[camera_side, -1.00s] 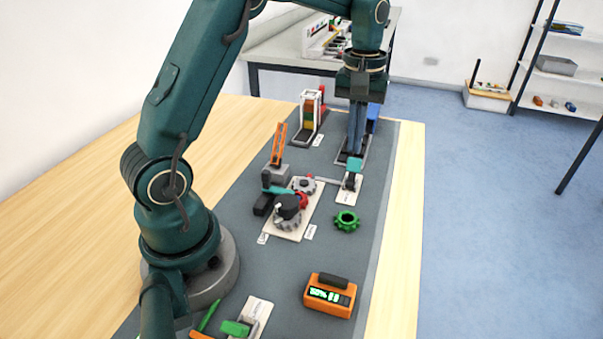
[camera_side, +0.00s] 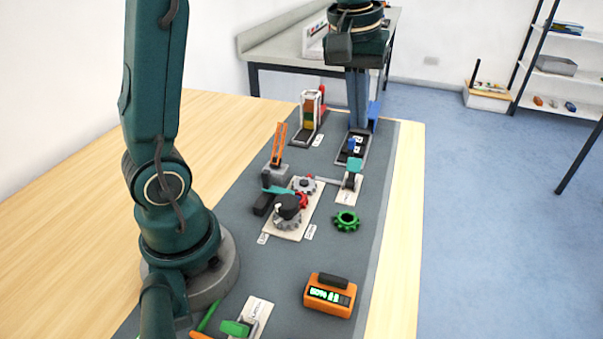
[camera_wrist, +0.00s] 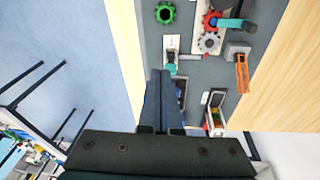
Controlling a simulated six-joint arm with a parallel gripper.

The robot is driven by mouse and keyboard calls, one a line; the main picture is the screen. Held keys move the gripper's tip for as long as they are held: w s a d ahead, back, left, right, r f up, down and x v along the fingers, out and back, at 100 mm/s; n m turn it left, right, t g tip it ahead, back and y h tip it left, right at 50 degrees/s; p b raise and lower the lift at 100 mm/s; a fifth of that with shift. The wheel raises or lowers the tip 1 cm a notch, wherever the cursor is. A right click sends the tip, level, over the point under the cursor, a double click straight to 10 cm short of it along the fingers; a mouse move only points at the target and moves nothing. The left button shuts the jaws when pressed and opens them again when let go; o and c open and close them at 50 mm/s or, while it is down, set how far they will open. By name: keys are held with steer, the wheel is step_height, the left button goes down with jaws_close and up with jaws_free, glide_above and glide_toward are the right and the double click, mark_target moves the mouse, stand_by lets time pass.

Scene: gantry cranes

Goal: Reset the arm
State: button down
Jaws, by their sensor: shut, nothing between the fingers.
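My gripper (camera_side: 358,127) points down in the side view, its long blue-grey fingers together and holding nothing. Its tips appear above the dark tray (camera_side: 346,161) near the far end of the grey mat; the exact height is hard to judge. In the wrist view the shut fingers (camera_wrist: 160,73) reach up the middle and partly cover the tray. A small blue piece (camera_side: 351,144) shows in the tray just below the tips. My upper arm stands almost upright at the left of the side view.
On the mat (camera_side: 275,265) stand a gear board (camera_side: 303,218), a loose green gear (camera_side: 347,221), an orange crane (camera_side: 278,147), a teal-topped stand (camera_side: 354,173), a white-framed rack (camera_side: 311,115) and an orange display box (camera_side: 330,296). Wood at the left is clear.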

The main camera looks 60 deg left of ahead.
steer(key=s+d+r+m+t, duration=0.2)
steer(key=s+d+m, duration=0.15)
steer(key=s, duration=0.45)
steer(key=s+d+f+m+t, duration=0.1)
steer(key=s+d+f+m, duration=0.1)
steer(key=s+f+m, duration=0.2)
steer(key=shift+s+f, duration=0.45)
steer(key=shift+s, duration=0.6)
